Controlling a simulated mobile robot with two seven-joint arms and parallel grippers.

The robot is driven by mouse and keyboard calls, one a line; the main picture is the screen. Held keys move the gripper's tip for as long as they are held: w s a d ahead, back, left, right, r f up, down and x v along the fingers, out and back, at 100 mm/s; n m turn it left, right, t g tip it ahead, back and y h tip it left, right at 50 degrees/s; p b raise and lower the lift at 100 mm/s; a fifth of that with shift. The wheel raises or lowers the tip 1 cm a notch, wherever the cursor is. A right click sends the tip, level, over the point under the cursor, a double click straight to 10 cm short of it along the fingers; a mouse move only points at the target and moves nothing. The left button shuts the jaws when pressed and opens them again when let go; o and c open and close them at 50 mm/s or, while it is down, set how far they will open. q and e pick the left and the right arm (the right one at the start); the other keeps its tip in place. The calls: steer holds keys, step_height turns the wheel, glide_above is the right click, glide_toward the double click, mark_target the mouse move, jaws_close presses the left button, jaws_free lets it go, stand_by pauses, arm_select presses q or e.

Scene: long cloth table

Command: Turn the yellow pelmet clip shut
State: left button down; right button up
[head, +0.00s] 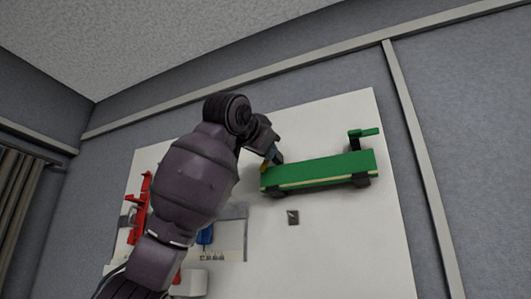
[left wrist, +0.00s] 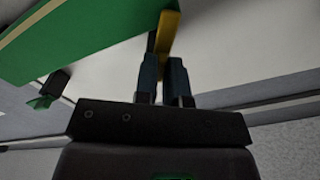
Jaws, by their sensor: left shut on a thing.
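The yellow pelmet clip (head: 263,169) shows as a small patch at the left end of the green pelmet (head: 325,169), partly hidden by my left gripper (head: 273,156). In the left wrist view the clip (left wrist: 168,30) is a yellow bar beside the edge of the green pelmet (left wrist: 85,22). My left gripper (left wrist: 163,66) has its two blue-grey fingers at the near end of the bar, shut on it. The exact contact is dark and hard to see. My right gripper is in neither view.
The pelmet is mounted on a white board (head: 340,235) on a grey wall. A green bracket (head: 365,134) stands above its right end. A small grey plate (head: 293,217) sits below it. Red (head: 139,208) and blue (head: 205,235) fixtures are at the lower left, partly behind my arm.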

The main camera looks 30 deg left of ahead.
arm_select(q)
steer(key=n+b, duration=0.1)
steer(key=n, duration=0.5)
steer(key=shift+d+n, duration=0.15)
steer(key=shift+n, duration=0.15)
stand_by(0.3)
steer(key=c, duration=1.2)
jaws_free()
